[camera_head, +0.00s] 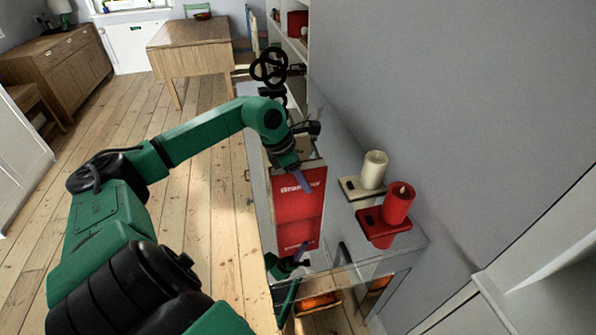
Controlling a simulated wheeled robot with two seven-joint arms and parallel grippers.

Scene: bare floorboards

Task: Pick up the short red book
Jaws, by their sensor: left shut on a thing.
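The short red book (287,208) stands upright on the pale, glossy cabinet top (343,262), with pale lettering on its red face. A second red area with lettering below it looks like its mirror image in the glossy top. My left gripper (301,180) comes down from above and is shut on the book's upper edge, with one finger lying across the red face. The other finger is hidden behind the book. I cannot tell whether the book's lower edge touches the top.
A cream candle (374,169) and a red candle (398,202) stand on small holders right of the book, near the grey wall. A black ornament (270,68) stands behind my wrist. A wooden table (190,45) is farther back. Open floorboards lie to the left.

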